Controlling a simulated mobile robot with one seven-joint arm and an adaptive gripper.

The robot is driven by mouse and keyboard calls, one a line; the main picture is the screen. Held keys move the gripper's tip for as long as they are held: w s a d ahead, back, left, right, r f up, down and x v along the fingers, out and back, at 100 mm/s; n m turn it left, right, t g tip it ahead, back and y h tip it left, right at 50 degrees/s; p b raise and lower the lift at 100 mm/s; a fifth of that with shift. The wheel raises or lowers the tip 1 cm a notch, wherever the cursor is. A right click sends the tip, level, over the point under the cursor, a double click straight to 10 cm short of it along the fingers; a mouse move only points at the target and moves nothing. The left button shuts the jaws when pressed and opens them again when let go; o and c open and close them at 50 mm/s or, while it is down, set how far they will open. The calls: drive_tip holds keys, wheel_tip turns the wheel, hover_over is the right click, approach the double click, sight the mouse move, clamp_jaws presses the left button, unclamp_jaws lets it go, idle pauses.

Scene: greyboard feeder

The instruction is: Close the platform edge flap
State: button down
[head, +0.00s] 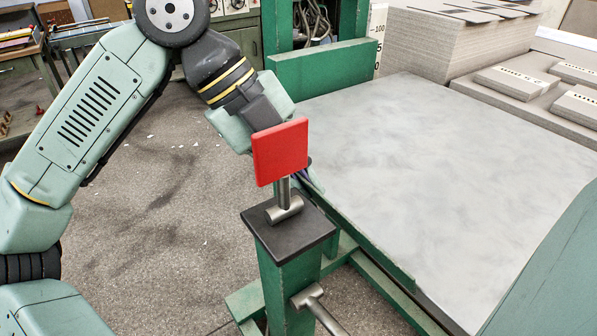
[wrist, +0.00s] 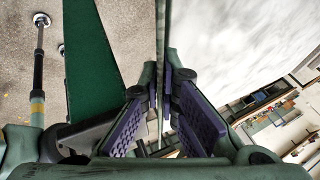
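The platform (head: 450,150) is a wide grey sheet-metal surface. The platform edge flap (head: 375,255) appears as a narrow green strip along its near left edge. In the wrist view a thin upright strip, seemingly this flap (wrist: 161,40), runs between the purple-padded fingers of my gripper (wrist: 161,92). The fingertips lie close on both sides of it and look shut on it. In the head view my gripper (head: 308,178) is mostly hidden behind a red plate, with a little of its fingers showing at the platform edge. The flap's exact angle is hard to tell.
The red plate (head: 281,151) stands on a green post with a dark cap (head: 255,222), close in front of my gripper. A green upright panel (head: 320,68) stands at the platform's back left. Stacked greyboard (head: 455,50) lies behind.

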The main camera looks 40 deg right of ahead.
drive_tip(key=y+p, duration=0.1)
drive_tip(key=d+r+y+p, duration=0.1)
drive_tip(key=y+p, duration=0.1)
drive_tip(key=shift+d+n+t+p, duration=0.15)
drive_tip(key=shift+n+t+p, duration=0.15)
drive_tip(key=shift+d+f+y+p, duration=0.1)
drive_tip(key=shift+d+y+p, duration=0.2)
drive_tip(key=shift+y+p, duration=0.45)
drive_tip(key=shift+f, duration=0.1)
drive_tip(key=c, duration=2.3)
unclamp_jaws()
drive_tip(key=o, duration=0.5)
drive_tip(key=shift+c, duration=0.2)
drive_tip(key=v, duration=1.2)
